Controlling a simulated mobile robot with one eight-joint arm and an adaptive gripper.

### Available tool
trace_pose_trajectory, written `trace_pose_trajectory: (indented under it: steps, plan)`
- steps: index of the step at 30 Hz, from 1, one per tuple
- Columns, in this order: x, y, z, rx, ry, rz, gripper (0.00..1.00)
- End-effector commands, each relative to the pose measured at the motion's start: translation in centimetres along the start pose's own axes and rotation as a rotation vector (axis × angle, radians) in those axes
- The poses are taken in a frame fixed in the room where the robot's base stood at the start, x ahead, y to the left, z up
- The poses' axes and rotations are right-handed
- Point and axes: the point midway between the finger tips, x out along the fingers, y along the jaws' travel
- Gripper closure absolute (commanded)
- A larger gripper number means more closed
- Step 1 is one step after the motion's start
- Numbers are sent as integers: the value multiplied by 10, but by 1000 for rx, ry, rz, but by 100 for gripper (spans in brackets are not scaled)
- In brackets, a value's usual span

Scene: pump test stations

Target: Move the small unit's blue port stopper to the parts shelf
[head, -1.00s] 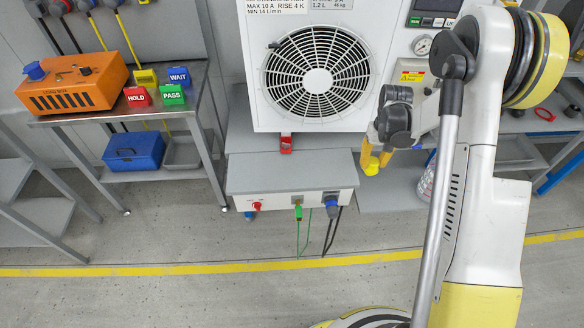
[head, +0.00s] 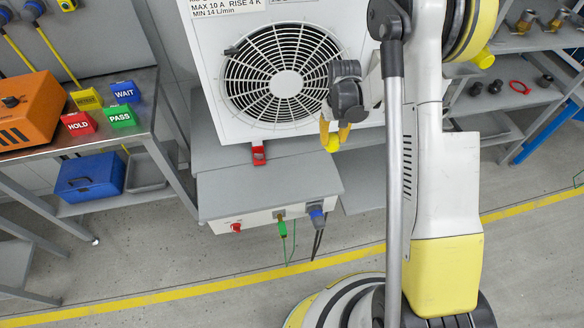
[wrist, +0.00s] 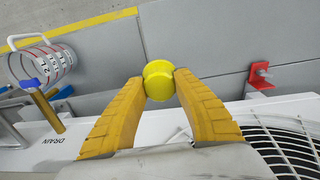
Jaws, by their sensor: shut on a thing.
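My gripper (head: 334,138) is in front of the lower right of the large white fan unit (head: 215,95). Its yellow fingers are shut on a round yellow stopper (wrist: 158,78), held at the fingertips with a wider flange on one side. The held piece is yellow, not blue. The orange box (head: 30,118) stands on the left bench, cut by the picture edge; no blue stopper shows on its visible part. A blue piece (wrist: 29,85) sits on a brass pipe in the wrist view; I cannot tell whether it is a stopper. Shelves (head: 505,98) at the right hold small parts.
HOLD (head: 79,124), PASS (head: 117,116) and WAIT (head: 125,92) blocks stand on the left bench. A blue case (head: 90,178) lies below. A grey box with cables (head: 270,195) is under the fan unit. A red ring (head: 519,87) lies on the right shelf.

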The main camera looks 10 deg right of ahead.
Motion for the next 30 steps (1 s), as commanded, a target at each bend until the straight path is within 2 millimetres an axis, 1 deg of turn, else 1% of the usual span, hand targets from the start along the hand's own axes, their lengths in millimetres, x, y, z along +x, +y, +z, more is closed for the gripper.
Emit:
trace_pose_trajectory:
  steps: [1,6,9,11,14,17,21,24,30]
  plan:
    - [14,-14,4,-7,0,0,100]
    - [38,-54,15,-5,0,0,100]
    - [48,-70,20,-4,0,0,100]
    - [51,-77,22,-4,0,0,100]
    - [53,-82,23,-1,0,0,100]
    - [61,-83,24,0,0,0,100]
    - [84,-83,23,0,0,0,100]
    - [95,-83,23,0,0,0,100]
    - [92,-83,23,-1,0,0,100]
